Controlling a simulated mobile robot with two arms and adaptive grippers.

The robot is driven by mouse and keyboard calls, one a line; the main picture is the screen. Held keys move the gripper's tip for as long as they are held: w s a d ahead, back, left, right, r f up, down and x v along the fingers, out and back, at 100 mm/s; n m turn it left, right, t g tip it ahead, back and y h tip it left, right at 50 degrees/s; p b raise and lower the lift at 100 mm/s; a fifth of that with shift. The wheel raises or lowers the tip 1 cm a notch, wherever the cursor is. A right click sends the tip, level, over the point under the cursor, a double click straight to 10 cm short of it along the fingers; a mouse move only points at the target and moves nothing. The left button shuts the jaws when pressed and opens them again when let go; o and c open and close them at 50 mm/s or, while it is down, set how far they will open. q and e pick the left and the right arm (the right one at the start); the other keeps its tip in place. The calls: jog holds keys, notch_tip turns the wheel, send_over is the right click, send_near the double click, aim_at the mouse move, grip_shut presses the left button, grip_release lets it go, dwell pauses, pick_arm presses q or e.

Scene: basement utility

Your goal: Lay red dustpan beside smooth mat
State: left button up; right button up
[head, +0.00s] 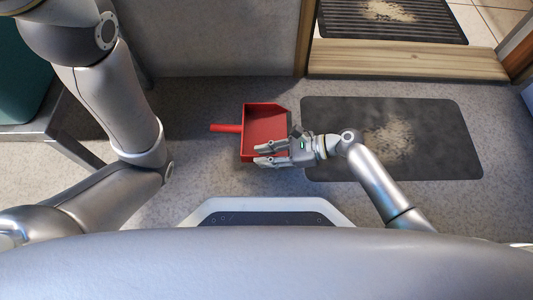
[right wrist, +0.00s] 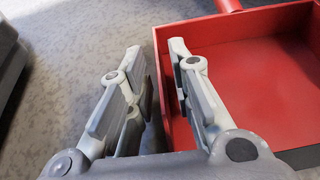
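The red dustpan (head: 262,122) lies on the floor just left of the smooth mat (head: 330,115), its handle pointing left. The smooth mat is dark grey with a pale dusty patch. My right gripper (head: 258,155) is at the dustpan's near side. In the right wrist view, the fingers of my right gripper (right wrist: 156,50) stand apart, one inside the dustpan (right wrist: 250,70) and one outside its side wall. A small gap shows between the outer finger and the wall. My left arm is folded at the left; its gripper is not in view.
A wooden threshold (head: 410,60) lies behind the smooth mat, with a ribbed mat (head: 390,20) beyond it. A grey table frame (head: 50,130) stands at the left. Speckled floor (head: 200,170) is clear left of the dustpan.

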dwell(0.3)
jog(key=shift+d+r, duration=0.1)
jog(key=shift+r, duration=0.1)
jog(key=p+v, duration=0.6)
jog(key=v, duration=0.4)
jog(key=shift+d+r+p, duration=0.15)
jog(key=shift+d+p, duration=0.2)
jog(key=shift+s+d+r, duration=0.1)
jog(key=shift+d, duration=0.4)
